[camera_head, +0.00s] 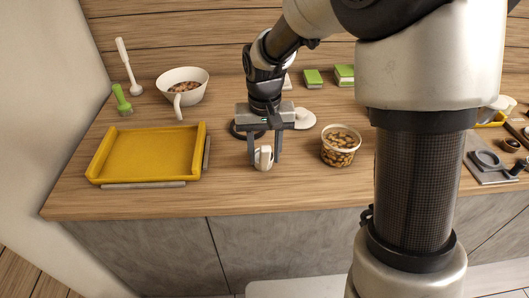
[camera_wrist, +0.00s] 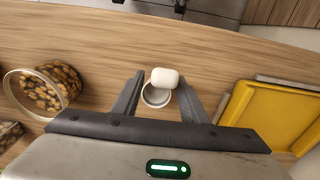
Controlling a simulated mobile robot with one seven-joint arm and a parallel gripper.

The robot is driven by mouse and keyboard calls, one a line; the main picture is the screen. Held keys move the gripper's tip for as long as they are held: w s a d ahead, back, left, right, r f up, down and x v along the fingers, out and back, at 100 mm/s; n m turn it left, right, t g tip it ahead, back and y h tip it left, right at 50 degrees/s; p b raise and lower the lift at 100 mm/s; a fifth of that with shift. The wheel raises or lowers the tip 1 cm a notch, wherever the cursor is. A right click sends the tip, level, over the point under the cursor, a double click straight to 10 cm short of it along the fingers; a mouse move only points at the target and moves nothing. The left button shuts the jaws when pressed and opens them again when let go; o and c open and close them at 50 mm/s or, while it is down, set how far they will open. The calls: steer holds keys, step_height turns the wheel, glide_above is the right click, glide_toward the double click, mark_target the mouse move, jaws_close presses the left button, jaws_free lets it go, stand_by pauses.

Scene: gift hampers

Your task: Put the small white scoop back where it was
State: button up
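The small white scoop (camera_head: 264,158) is near the front of the wooden counter, left of the nut tub. In the wrist view, its rounded white part (camera_wrist: 164,77) and round grey-centred cup (camera_wrist: 156,96) lie between my fingers. My gripper (camera_head: 265,161) points down with one finger on each side of the scoop. In the wrist view my gripper (camera_wrist: 160,76) looks open, with a narrow gap at the right finger. I cannot tell whether the scoop rests on the counter.
A clear tub of nuts (camera_head: 340,146) stands right of my gripper; a yellow tray (camera_head: 146,153) lies left. Bare counter lies between the tray and my gripper.

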step_height(320, 180, up, 12)
steer(key=p, duration=0.1)
steer(key=s+d+r+t, duration=0.2)
steer(key=s+d, duration=0.3)
steer(key=s, duration=0.4)
steer(key=s+d+r+t, duration=0.3)
steer(key=s+d, duration=0.2)
steer(key=s, duration=0.4)
steer(key=shift+s+d+r, duration=0.15)
steer(key=shift+s+r, duration=0.2)
